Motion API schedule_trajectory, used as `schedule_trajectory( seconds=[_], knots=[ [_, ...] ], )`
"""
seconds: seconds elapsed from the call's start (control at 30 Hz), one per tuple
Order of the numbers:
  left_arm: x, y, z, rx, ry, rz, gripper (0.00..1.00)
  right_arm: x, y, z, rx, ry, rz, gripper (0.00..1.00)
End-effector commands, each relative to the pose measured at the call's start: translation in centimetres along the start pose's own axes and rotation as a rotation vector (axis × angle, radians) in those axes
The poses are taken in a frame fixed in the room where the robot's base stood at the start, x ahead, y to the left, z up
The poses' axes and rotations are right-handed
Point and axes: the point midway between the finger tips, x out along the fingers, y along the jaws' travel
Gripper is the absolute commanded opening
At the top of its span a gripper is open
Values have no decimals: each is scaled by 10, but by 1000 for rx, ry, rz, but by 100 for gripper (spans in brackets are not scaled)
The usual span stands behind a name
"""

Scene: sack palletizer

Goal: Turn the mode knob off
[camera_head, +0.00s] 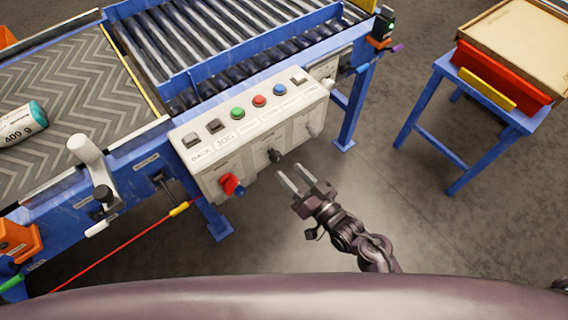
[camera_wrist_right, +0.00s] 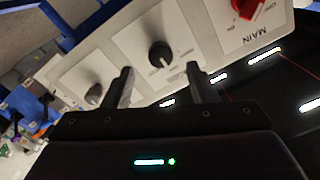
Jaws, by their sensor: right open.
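The white control box (camera_head: 215,155) hangs on the blue conveyor frame. On its front face a black knob (camera_head: 274,156) sits in the middle, with a red knob (camera_head: 230,183) to its left and a grey knob (camera_head: 313,130) to its right. The right wrist view shows the black knob (camera_wrist_right: 160,54) ahead of the fingers, the red MAIN knob (camera_wrist_right: 248,8) at top right and the grey knob (camera_wrist_right: 94,94) at left. Which knob is the mode knob I cannot read. My right gripper (camera_head: 304,176) is open and empty, close in front of the black knob, apart from it. My left gripper is not seen.
Several push buttons (camera_head: 237,113) line the box top. The roller conveyor (camera_head: 200,45) lies behind, and a belt with a sack (camera_head: 22,124) is at left. A blue stand (camera_head: 440,118) with a red tray is at right. Floor in front is clear.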

Motion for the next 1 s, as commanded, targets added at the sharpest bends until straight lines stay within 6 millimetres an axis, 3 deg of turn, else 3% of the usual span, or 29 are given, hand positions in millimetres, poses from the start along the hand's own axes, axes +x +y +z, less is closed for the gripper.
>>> schedule_trajectory(
  seconds=[0.1, 0.23, 0.83, 0.93, 1.0],
  knots=[
    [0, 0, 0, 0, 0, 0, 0, -18, 0, 1, 0, -1, 0, 52],
    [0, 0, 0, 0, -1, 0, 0, -26, 0, 0, 2, 0, -1, 52],
    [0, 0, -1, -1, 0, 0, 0, -27, 1, 1, 1, -3, 2, 52],
    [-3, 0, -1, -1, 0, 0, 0, -31, 11, 15, -4, -40, 38, 52],
    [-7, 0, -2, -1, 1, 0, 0, -39, 28, 38, -11, -102, 95, 52]
  ],
)
